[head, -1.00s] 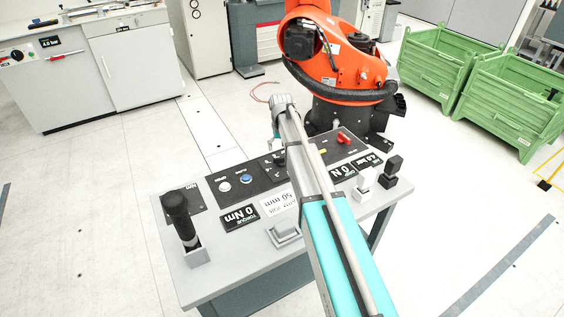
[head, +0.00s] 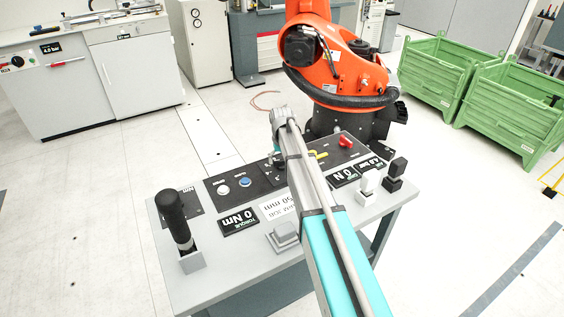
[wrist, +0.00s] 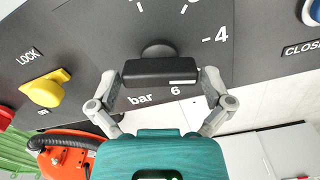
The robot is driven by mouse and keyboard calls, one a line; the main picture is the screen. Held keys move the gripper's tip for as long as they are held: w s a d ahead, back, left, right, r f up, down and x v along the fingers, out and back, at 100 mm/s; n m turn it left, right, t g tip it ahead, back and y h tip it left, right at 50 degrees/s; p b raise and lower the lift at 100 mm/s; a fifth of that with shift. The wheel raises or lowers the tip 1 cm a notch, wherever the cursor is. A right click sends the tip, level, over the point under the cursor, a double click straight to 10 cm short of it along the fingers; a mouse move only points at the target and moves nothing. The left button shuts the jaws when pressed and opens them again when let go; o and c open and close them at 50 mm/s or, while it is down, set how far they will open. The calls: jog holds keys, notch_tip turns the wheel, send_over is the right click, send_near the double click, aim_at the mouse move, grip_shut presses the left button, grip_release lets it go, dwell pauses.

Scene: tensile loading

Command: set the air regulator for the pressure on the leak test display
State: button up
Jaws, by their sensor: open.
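The air regulator knob (wrist: 160,72) is a black bar-shaped handle with a white mark at its right end, on a dark dial plate reading bar, 4 and 6. In the head view my arm mostly hides this spot. My gripper (wrist: 158,95) is open, one finger on either side of the knob; I cannot tell whether they touch it. My gripper also shows in the head view (head: 277,155) over the console. A black display (head: 52,49) on the grey cabinet at the left reads 4.0 bar; its label is too small to read.
A yellow lock lever (wrist: 45,88) is left of the knob, a blue button (wrist: 312,10) at the upper right. The console (head: 235,262) also carries a black upright handle (head: 174,215) and other displays. An orange robot (head: 330,65) stands close behind.

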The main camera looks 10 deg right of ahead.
jog(key=c, duration=0.8)
jog(key=shift+n, duration=0.5)
jog(key=o, duration=0.8)
jog(key=shift+m, duration=0.4)
